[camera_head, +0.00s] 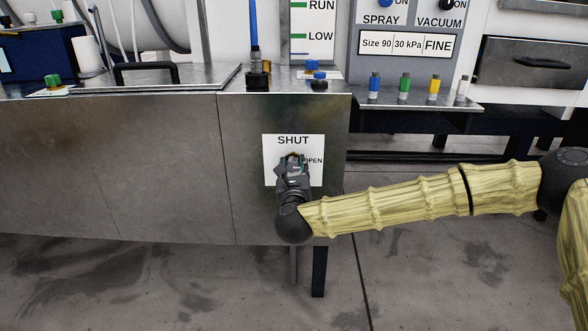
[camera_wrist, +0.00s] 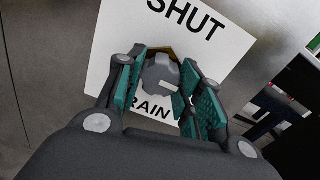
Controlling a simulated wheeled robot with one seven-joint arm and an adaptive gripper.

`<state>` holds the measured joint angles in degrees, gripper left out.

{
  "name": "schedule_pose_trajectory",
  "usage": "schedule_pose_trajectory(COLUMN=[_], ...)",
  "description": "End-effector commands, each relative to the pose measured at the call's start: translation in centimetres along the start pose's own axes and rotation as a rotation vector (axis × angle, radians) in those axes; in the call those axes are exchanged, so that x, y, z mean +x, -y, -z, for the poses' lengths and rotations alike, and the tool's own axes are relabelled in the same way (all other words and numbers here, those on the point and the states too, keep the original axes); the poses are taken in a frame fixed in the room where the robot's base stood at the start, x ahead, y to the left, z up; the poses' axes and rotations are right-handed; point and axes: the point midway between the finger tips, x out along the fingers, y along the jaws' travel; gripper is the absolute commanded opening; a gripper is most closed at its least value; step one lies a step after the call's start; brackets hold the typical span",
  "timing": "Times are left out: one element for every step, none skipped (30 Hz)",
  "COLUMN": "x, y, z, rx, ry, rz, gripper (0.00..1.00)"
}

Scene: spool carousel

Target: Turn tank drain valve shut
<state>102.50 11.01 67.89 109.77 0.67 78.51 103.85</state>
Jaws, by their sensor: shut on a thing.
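The drain valve sits on a white label (camera_head: 272,148) on the front of the grey metal tank (camera_head: 120,165). In the head view, the label reads SHUT at the top and OPEN at the right. My gripper (camera_head: 292,166) covers most of the valve there. In the wrist view, my gripper (camera_wrist: 165,72) has its teal-padded fingers on either side of the grey valve knob (camera_wrist: 157,76), shut on it. A short pale mark on the knob runs roughly along the label's lettering, towards the right finger. The label (camera_wrist: 112,58) looks tilted there, with OPEN hidden.
To the right, a shelf (camera_head: 455,105) holds several coloured bottles below a control panel (camera_head: 408,45). The floor (camera_head: 440,280) in front is clear.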

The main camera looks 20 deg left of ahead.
Motion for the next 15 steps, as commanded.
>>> schedule_pose_trajectory(x=[0.0,-0.01,-0.01,-0.01,-0.01,-0.01,-0.01,-0.01,-0.01,-0.02,-0.02,-0.03,-0.03,-0.04,-0.05], y=[0.03,0.03,0.04,0.05,0.05,0.06,0.07,0.08,0.09,0.1,0.1,0.09,0.09,0.09,0.08], z=[0.02,0.01,-0.02,-0.03,-0.06,-0.09,-0.12,-0.14,-0.19,-0.23,-0.28,-0.36,-0.4,-0.43,-0.45], rx=[-0.001,-0.002,-0.004,-0.007,-0.011,-0.019,-0.026,-0.036,-0.051,-0.064,-0.078,-0.101,-0.119,-0.141,-0.17], ry=[0.0,0.0,0.0,-0.001,-0.001,-0.001,-0.001,-0.002,-0.002,-0.003,-0.003,-0.004,-0.004,-0.005,-0.006], rz=[0.0,0.0,0.0,0.001,0.001,0.0,0.0,0.0,0.0,0.0,0.0,0.0,-0.001,-0.001,-0.001], gripper=[0.12,0.12,0.12,0.12,0.12,0.12,0.12,0.12,0.12,0.12,0.12,0.12,0.12,0.12,0.12])
